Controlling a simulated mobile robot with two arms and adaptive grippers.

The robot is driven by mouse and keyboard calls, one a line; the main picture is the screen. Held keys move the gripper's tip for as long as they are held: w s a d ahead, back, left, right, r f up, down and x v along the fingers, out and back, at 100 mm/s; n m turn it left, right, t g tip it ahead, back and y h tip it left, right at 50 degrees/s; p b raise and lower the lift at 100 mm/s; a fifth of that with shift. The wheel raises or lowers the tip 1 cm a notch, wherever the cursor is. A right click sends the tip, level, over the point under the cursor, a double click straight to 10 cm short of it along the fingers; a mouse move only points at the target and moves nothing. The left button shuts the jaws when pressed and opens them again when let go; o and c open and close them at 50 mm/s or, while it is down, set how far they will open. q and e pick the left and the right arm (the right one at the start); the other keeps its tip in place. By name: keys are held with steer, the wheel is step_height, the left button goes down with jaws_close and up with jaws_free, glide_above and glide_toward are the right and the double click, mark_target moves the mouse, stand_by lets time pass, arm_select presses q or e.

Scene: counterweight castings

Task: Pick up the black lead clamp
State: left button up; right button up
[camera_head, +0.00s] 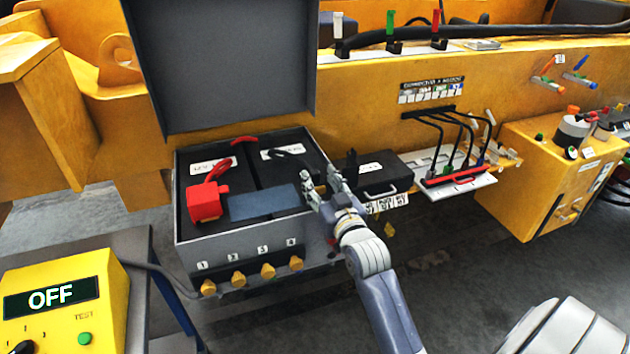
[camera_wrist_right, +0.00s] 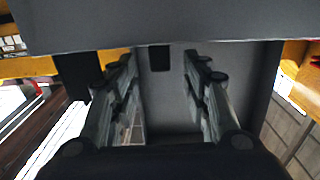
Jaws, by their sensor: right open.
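A grey case (camera_head: 215,243) stands with its lid up. A black curved lead (camera_head: 290,154), which looks like part of the black lead clamp, lies at the back of its right compartment. The clamp's body is not clear, partly behind my right gripper. My right gripper (camera_head: 320,182) is over the case's right edge, fingers apart and empty, just right of the black lead. In the right wrist view my two open fingers (camera_wrist_right: 160,85) frame a grey surface with a small black piece (camera_wrist_right: 159,58), which I cannot identify. My left gripper is not in view.
A red clamp (camera_head: 207,203) sits in the left compartment, beside a blue-grey block (camera_head: 264,202). The raised lid (camera_head: 225,65) stands behind. A black case (camera_head: 378,180) and a rack of black leads (camera_head: 455,165) stand to the right. A yellow tester (camera_head: 70,305) reads OFF.

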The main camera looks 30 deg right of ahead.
mark_target(316, 177)
steer(key=x, duration=0.1)
steer(key=p+x, duration=0.1)
steer(key=x, duration=0.2)
steer(key=shift+w+f, duration=0.1)
steer(key=shift+f, duration=0.2)
jaws_close()
steer(key=shift+r, duration=0.1)
